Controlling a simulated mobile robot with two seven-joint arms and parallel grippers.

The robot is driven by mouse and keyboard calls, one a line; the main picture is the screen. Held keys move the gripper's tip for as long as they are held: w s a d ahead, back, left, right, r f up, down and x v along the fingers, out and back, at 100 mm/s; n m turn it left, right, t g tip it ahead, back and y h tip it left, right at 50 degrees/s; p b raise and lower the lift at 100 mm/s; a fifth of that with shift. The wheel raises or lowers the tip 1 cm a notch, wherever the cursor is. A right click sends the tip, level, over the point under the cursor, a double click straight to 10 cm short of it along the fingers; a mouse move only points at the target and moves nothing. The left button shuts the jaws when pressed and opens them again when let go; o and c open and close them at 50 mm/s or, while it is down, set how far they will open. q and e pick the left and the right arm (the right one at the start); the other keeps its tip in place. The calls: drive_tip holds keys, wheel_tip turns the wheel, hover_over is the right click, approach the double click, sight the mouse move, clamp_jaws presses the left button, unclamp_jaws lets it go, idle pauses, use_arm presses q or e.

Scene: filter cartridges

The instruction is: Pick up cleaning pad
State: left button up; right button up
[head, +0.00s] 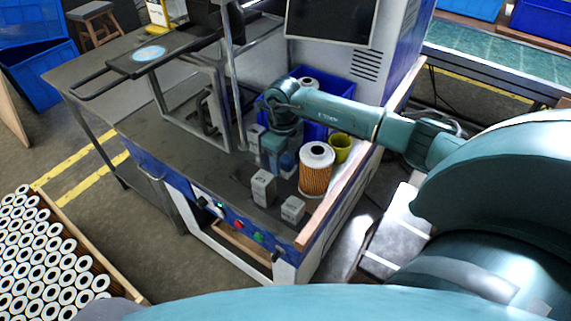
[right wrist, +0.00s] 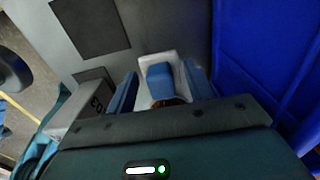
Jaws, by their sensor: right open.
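The cleaning pad (right wrist: 160,77) shows in the right wrist view as a blue block with a pale, whitish piece around it. My right gripper (right wrist: 161,88) is open, its two blue fingers standing on either side of the pad. The pad's near end is hidden behind the gripper body. In the head view my right gripper (head: 279,160) is low over the workbench, among small boxes and beside the blue bin. The pad is hard to tell from the fingers there. I cannot tell whether the fingers touch it. My left gripper is not in view.
A pleated orange filter cartridge (head: 316,176) and a yellow-green cup (head: 341,146) stand right of the gripper. Small grey boxes (head: 263,188) stand in front. A blue bin (right wrist: 262,50) rises close on the right. A crate of filters (head: 40,198) is at lower left.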

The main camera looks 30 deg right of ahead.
sight(283, 157)
drive_tip(key=c, duration=1.1)
drive_tip(key=shift+r, duration=0.15)
wheel_tip(283, 157, up, 10)
drive_tip(key=shift+f+b, duration=0.1)
drive_tip(key=shift+b, duration=0.6)
